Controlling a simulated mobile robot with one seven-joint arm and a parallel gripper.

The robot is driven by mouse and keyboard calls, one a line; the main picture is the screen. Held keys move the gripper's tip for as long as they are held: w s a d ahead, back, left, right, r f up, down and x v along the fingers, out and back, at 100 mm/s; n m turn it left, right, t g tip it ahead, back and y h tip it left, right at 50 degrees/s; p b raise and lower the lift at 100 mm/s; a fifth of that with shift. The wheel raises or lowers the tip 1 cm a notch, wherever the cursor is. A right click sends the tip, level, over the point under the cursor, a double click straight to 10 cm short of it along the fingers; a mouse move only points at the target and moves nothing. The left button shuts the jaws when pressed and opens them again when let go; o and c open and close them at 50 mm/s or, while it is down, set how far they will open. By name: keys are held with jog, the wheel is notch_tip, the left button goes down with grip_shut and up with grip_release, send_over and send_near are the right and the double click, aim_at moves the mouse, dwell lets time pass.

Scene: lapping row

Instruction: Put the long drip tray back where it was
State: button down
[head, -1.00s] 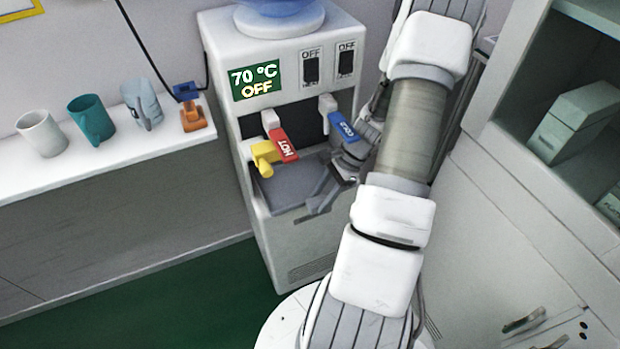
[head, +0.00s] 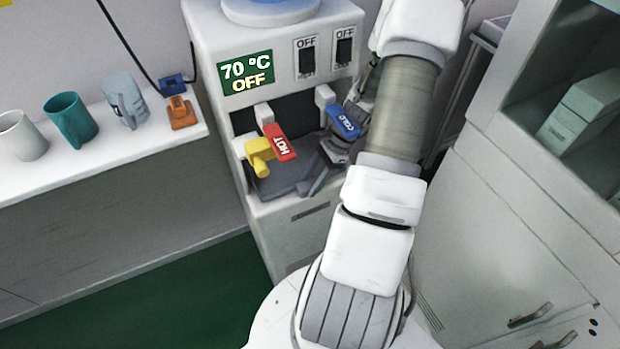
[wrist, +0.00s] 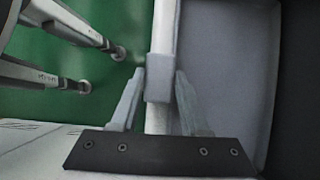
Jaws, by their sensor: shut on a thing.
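The long drip tray (head: 280,182) is a grey, shallow tray in the bay of the white water dispenser (head: 292,235), below the taps. In the wrist view its grey floor (wrist: 228,75) fills the right side, and a small grey tab (wrist: 160,92) on its edge overlaps a white rim. My gripper (wrist: 158,88) is shut on this tab, one finger on each side. In the head view my gripper (head: 318,183) is at the tray's front right, partly hidden by my arm. The tray's right part and back end are hidden, so I cannot tell whether it is fully seated.
The yellow-and-red hot tap (head: 270,148) and blue cold tap (head: 344,122) hang close above the tray. A shelf at left holds mugs (head: 70,120) and an orange item (head: 181,112). A cabinet (head: 500,220) stands at right. Green floor (head: 140,300) is clear.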

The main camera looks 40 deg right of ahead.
jog(key=shift+f, duration=0.1)
jog(key=shift+c, duration=2)
grip_release()
jog(key=shift+d+r, duration=0.1)
jog(key=shift+r, duration=0.25)
jog(key=shift+s+d+r+p, duration=0.1)
jog(key=shift+d+r+p, duration=0.1)
jog(key=shift+r+p, duration=0.35)
jog(key=s+d, duration=0.1)
jog(key=d, duration=0.3)
jog(key=s+d, duration=0.1)
jog(key=d, duration=0.2)
jog(key=s+d+p, duration=0.1)
jog(key=d, duration=0.3)
jog(key=shift+d+f, duration=0.25)
jog(key=shift+d, duration=0.1)
